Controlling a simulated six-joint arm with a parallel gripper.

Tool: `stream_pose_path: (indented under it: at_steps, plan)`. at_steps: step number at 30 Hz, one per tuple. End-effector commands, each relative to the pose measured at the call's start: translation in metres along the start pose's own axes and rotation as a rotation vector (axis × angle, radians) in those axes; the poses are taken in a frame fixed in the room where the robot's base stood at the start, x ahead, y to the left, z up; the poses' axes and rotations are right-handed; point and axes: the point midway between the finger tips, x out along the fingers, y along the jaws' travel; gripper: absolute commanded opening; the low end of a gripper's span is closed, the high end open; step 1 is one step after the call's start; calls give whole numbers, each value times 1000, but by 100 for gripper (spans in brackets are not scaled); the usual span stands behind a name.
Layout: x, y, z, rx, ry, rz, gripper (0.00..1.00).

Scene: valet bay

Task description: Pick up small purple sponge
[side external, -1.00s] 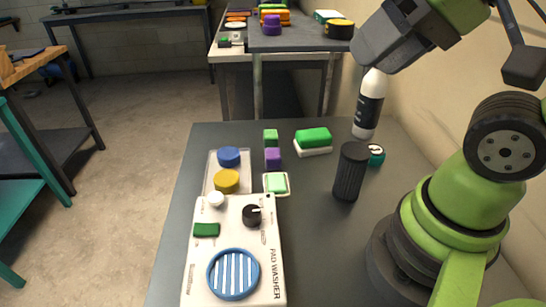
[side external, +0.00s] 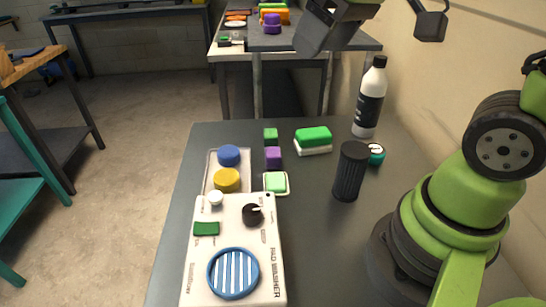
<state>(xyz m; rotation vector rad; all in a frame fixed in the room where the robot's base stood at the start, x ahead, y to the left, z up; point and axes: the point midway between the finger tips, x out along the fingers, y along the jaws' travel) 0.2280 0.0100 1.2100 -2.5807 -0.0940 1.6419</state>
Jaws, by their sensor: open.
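The small purple sponge (side external: 273,153) is a little block on the grey table, between a small green block (side external: 270,135) behind it and a light-green pad in a white dish (side external: 276,183) in front. My gripper (side external: 318,38) is high above the back of the table, up and to the right of the sponge and well apart from it. Its dark jaws hold nothing that I can see. The gap between the fingers is hard to make out from here.
A green-and-white sponge (side external: 313,139) lies right of the purple one. A clear tray with blue and yellow round pads (side external: 227,180) is on the left. A pad washer (side external: 234,245) fills the front. A black cylinder (side external: 350,172), teal-rimmed gauge (side external: 376,154) and bottle (side external: 369,98) stand right.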

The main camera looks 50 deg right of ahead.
Motion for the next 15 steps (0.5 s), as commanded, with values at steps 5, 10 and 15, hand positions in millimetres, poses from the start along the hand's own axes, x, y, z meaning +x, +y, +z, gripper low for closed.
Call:
stream_pose_path:
  at_steps: [5,10,15]
  plan:
    - [56,20,-37,-222,-139,25,62]
    - [121,42,-54,-440,-267,13,62]
    - [186,63,-52,-633,-376,-26,62]
